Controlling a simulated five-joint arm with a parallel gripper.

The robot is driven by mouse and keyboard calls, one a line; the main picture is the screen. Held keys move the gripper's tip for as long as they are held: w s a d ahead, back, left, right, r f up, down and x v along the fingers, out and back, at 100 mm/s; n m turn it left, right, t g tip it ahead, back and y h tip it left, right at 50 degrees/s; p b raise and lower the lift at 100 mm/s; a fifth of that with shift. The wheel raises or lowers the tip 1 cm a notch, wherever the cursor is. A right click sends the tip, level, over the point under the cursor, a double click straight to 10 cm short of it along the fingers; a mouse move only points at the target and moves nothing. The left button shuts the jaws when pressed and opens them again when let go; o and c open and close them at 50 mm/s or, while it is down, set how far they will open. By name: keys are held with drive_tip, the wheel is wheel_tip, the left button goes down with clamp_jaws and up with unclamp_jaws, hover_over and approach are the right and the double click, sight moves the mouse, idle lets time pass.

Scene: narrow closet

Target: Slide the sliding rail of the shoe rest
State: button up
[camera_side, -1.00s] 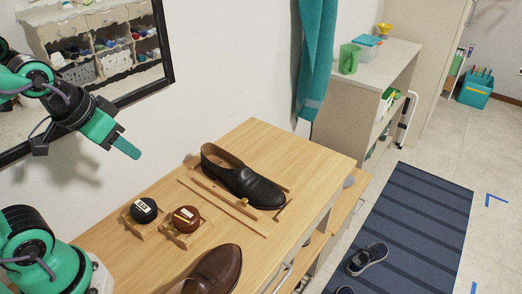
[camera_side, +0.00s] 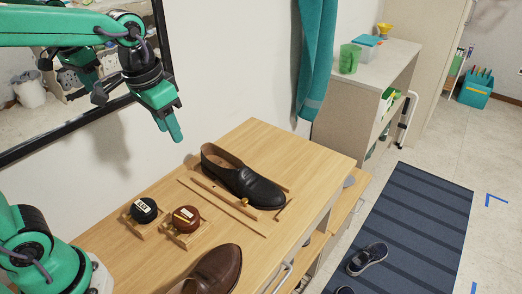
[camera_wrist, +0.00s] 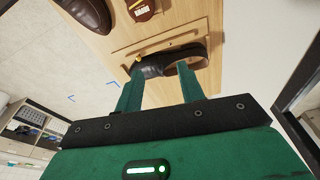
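The shoe rest is a light wooden frame (camera_side: 222,208) on the wooden bench, and a black shoe (camera_side: 247,187) lies along it. A wooden rail (camera_side: 212,190) with a small brass knob (camera_side: 244,201) runs along the near side of the shoe; the knob also shows in the wrist view (camera_wrist: 139,58). My gripper (camera_side: 174,134) is in the air, above and to the left of the shoe rest, fingers pointing down. In the wrist view its two fingers (camera_wrist: 160,67) are apart with nothing held between them. They hide part of the black shoe (camera_wrist: 150,70).
Two round tins (camera_side: 144,210) (camera_side: 186,219) on wooden stands sit left of the rest, and a brown shoe (camera_side: 217,270) lies at the front. A framed mirror (camera_side: 60,118) hangs on the wall behind my arm. The bench's right end is clear.

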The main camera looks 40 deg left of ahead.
drive_tip(key=w+d+f+m+g, duration=0.25)
drive_tip(key=w+d+f, duration=0.25)
drive_tip(key=w, duration=0.4)
drive_tip(key=g+y, duration=0.2)
drive_tip(key=g, duration=0.2)
approach(245, 200)
drive_tip(key=shift+a+m, duration=0.1)
drive_tip(key=shift+m, duration=0.15)
drive_tip(key=shift+x, duration=3.9)
drive_tip(key=shift+c, duration=0.2)
